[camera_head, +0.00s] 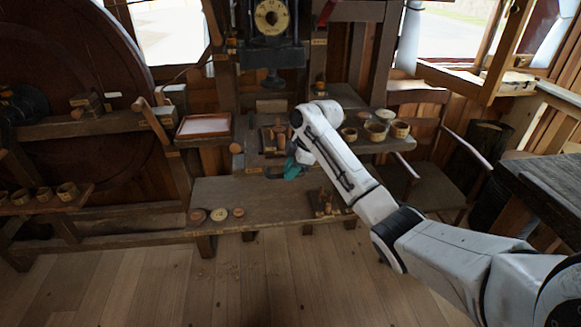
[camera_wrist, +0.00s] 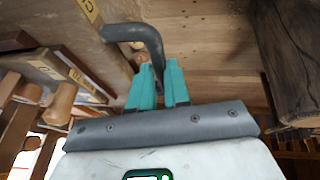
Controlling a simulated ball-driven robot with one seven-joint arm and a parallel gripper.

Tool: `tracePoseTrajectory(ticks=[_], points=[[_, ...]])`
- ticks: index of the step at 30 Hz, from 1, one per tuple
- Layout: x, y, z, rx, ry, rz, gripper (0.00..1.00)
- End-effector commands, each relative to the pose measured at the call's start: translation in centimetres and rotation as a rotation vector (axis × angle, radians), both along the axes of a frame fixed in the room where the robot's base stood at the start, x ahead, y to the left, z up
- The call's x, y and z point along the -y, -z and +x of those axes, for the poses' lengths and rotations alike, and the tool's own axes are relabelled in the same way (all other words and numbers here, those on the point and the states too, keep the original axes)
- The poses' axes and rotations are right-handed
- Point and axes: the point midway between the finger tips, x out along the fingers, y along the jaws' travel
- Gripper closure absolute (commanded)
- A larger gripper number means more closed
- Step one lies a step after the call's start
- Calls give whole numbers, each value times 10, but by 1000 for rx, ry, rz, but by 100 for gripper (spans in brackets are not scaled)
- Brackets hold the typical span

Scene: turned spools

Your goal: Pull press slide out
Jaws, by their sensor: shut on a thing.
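In the wrist view, a dark bent bar handle (camera_wrist: 130,32) sticks out from a wooden front (camera_wrist: 60,22), which appears to be the press slide. My gripper (camera_wrist: 158,82), with teal fingers, is closed around the downward end of this handle. In the head view, my gripper (camera_head: 292,170) is at the low wooden bench, below the dark press (camera_head: 272,57) with its round dial. The handle and slide are mostly hidden there by my arm and too small to make out. How far the slide stands out cannot be told.
The bench top (camera_head: 250,192) holds small round discs (camera_head: 218,214) at its front left. A shelf with several turned cups (camera_head: 375,131) is right of my arm, beside a wooden chair (camera_head: 425,150). A dark table (camera_head: 550,185) stands far right.

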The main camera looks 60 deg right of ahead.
Motion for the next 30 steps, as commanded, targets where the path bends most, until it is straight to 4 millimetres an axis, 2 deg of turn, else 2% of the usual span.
tracePoseTrajectory(ticks=[8,9,17,25,30], points=[[0,-1,0,1,1,-1,100],[1,-1,0,1,1,-1,81],[0,-1,0,1,1,-1,58],[1,-2,-1,1,1,-1,58],[4,-19,-8,3,1,-2,58]])
